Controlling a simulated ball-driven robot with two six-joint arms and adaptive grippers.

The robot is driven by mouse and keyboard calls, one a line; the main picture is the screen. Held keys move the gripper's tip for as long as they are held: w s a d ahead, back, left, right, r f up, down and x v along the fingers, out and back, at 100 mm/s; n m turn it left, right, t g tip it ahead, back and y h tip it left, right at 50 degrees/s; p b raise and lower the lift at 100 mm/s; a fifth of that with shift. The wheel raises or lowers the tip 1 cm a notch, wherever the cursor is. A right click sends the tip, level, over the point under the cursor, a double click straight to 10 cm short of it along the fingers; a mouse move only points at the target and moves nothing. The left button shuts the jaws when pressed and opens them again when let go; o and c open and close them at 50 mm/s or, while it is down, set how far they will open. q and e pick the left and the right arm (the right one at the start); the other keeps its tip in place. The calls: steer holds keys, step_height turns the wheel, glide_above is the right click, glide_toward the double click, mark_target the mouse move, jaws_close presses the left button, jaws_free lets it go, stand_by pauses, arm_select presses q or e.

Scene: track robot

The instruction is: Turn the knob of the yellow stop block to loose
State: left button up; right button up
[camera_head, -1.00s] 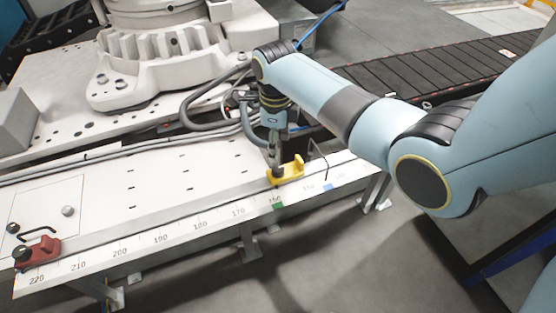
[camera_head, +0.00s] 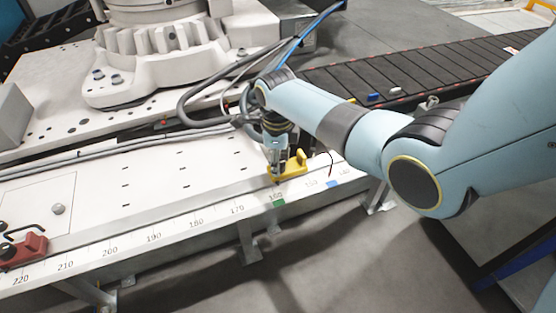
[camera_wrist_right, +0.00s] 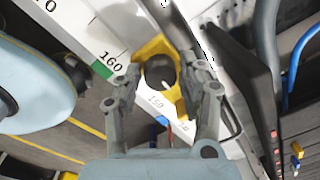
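The yellow stop block (camera_head: 294,166) sits on the rail's front edge, just above the green mark by 160. My right gripper (camera_head: 276,172) points down at the block's left part, where it hides the knob in the head view. In the right wrist view, the yellow block (camera_wrist_right: 150,48) carries a round dark knob (camera_wrist_right: 160,70) with a small white mark on its lower right. My right gripper's two fingers (camera_wrist_right: 165,75) stand on either side of the knob, with narrow gaps seeming to show; the gripper looks open. My left gripper is not in view.
A red stop block (camera_head: 25,250) stands at the far left near 220. The white scale (camera_head: 153,238) runs along the table's front edge, with a blue mark (camera_head: 335,184) right of the yellow block. Grey hoses (camera_head: 200,122) lie behind.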

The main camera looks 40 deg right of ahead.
steer(key=c, duration=0.7)
